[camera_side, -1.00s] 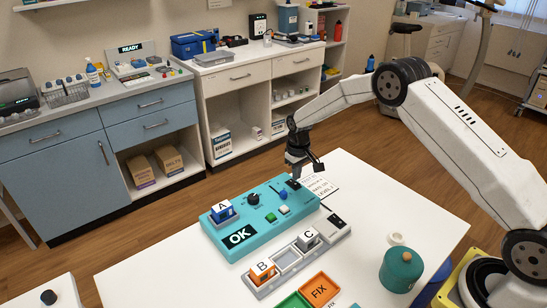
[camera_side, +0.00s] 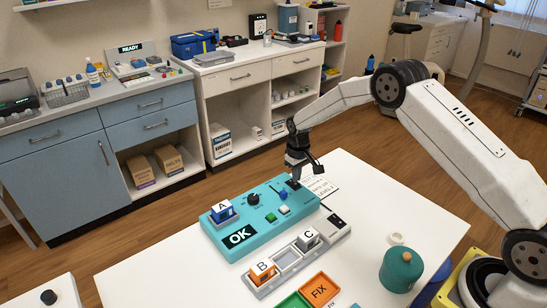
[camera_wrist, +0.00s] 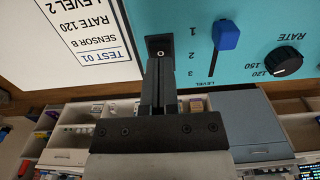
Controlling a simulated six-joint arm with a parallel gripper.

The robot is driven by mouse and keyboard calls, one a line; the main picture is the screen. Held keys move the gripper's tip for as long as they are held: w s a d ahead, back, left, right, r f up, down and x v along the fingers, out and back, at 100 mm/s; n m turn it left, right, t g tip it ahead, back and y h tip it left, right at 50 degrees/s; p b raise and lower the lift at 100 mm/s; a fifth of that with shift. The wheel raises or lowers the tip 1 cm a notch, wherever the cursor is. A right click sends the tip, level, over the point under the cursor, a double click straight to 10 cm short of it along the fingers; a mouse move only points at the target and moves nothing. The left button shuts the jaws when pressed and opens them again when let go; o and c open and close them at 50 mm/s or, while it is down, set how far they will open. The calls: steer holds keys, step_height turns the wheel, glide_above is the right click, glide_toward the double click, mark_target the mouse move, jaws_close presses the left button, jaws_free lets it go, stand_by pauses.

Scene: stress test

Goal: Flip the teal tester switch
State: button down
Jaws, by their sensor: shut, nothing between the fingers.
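The teal tester (camera_side: 262,238) lies on the white table, with a lit OK screen and block A (camera_side: 221,209) in its socket. Its switch is on a black plate at the far right end, which shows in the wrist view (camera_wrist: 152,42) with a small round mark. My gripper (camera_side: 296,180) points down at this end of the tester. In the wrist view its shut fingers (camera_wrist: 159,62) are empty and reach over the switch plate, hiding part of it. I cannot tell whether the tips touch the switch or which way it is set.
The blue level slider (camera_wrist: 227,35) and black rate knob (camera_wrist: 284,62) are beside the switch. A printed card (camera_side: 320,186) lies behind.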

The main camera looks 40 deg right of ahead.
mark_target(297, 185)
steer(key=shift+f, duration=0.9)
stand_by(0.8)
steer(key=shift+r, duration=3.45)
steer(key=shift+s+r, duration=0.1)
steer(key=shift+s+a+r, duration=0.2)
steer(key=shift+s+r, duration=0.15)
steer(key=shift+r, duration=0.05)
steer(key=s+a+r+t, duration=0.1)
steer(key=s+a+r, duration=0.1)
steer(key=s, duration=0.7)
steer(key=s+a+r, duration=0.2)
steer(key=s+r, duration=0.1)
steer(key=s, duration=0.6)
steer(key=s+a+r+t, duration=0.1)
steer(key=s+a+r, duration=0.1)
steer(key=s, duration=0.7)
steer(key=shift+s+r+t, duration=0.15)
steer(key=shift+r+t, duration=0.15)
